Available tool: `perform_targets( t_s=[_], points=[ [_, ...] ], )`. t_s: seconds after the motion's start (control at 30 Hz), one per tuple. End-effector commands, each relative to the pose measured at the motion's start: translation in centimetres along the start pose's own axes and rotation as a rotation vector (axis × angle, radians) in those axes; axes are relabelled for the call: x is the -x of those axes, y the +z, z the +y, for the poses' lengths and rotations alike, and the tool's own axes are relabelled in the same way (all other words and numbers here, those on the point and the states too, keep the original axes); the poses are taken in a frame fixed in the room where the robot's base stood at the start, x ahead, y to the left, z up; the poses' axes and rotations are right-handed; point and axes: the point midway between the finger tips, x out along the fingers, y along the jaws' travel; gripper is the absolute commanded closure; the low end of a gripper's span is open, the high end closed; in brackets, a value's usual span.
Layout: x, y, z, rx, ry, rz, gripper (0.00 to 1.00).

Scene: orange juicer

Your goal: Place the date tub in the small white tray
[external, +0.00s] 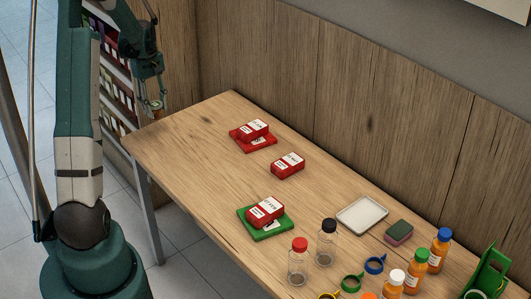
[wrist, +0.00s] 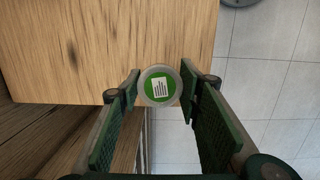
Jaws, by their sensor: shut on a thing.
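The date tub (wrist: 157,86) is round with a pale rim and a green top that bears a white label; I see it from above in the wrist view. My gripper (wrist: 158,88) is shut on it, one finger on each side. In the external view my gripper (external: 154,98) and the tub (external: 156,104) are at the upper left, above and just outside the table's far left corner. The small white tray (external: 362,215) lies on the table at the right of the middle, well away from my gripper, and is empty.
Red-and-white boxes sit on a red mat (external: 262,143), on a green mat (external: 265,228) and directly on the table (external: 195,165). Clear jars, a sponge (external: 399,232), tape rolls and orange bottles (external: 439,250) crowd near the tray. The table's left end is clear.

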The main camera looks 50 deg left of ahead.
Motion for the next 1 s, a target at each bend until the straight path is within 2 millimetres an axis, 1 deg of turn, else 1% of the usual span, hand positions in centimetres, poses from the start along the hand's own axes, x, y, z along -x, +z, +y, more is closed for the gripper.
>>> perform_targets(
  t_s=[0.17,0.37,0.57,0.7,0.87,1.0],
  points=[
    [-0.2,1.4,1.8,-0.007,-0.001,0.001,0.78],
    [-0.5,4.4,5.1,-0.016,-0.003,0.003,0.78],
    [-0.9,8.2,8.9,-0.027,-0.004,0.005,0.78],
    [-1.3,11.2,11.5,-0.034,-0.006,0.007,0.78],
    [-1.7,14.6,14.2,-0.043,-0.006,0.008,0.78],
    [-2.0,17.7,16.5,-0.05,-0.007,0.01,0.78]
  ],
)
